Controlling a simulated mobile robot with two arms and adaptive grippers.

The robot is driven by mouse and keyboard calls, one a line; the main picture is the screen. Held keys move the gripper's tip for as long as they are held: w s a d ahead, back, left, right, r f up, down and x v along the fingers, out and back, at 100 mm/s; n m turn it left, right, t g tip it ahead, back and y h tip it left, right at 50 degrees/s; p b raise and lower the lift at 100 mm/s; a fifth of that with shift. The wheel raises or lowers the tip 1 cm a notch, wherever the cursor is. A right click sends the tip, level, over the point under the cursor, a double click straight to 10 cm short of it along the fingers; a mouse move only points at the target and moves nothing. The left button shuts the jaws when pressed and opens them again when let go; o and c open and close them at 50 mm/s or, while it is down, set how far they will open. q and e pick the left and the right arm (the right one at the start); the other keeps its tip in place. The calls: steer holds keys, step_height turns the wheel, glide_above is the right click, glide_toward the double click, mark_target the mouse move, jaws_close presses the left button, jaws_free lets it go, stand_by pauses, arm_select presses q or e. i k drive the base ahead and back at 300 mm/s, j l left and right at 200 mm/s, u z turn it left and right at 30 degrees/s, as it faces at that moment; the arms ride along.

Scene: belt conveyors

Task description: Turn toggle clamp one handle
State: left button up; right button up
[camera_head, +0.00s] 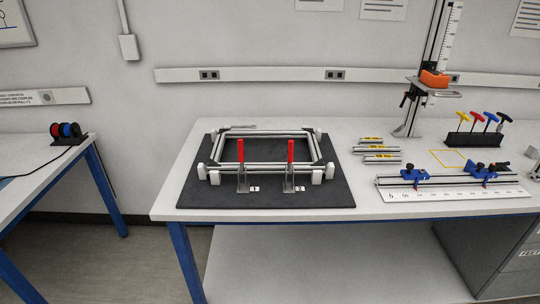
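Two toggle clamps with red handles stand at the front of a metal frame on a black mat (330,196). The left clamp's red handle (240,151) points upright. The right clamp's red handle (290,151) also points upright. A small white label lies beside the base of each clamp; I cannot read which is number one. The rectangular frame (265,166) is of light metal profiles with white blocks at its corners. Neither of my grippers is in view.
The white table (350,135) carries the mat. To the right are several short profiles (381,158), a ruler with blue clamps (470,170), a rack of coloured hex keys (476,138) and an upright stand with an orange part (434,79). Another table (35,160) is at left.

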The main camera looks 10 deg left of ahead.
mark_target(241, 142)
steer(key=z, duration=1.7)
steer(key=k+j+z, duration=0.1)
steer(key=j, duration=0.35)
steer(key=k+j, duration=0.1)
steer(key=j, duration=0.3)
steer(key=k+j+z, duration=0.15)
steer(key=j, duration=0.3)
steer(key=j+z, duration=0.1)
steer(key=j, duration=0.3)
steer(key=k+j+z, duration=0.1)
steer(key=j, duration=0.3)
steer(key=k+j, duration=0.25)
steer(key=j+z, duration=0.05)
steer(key=j, duration=0.1)
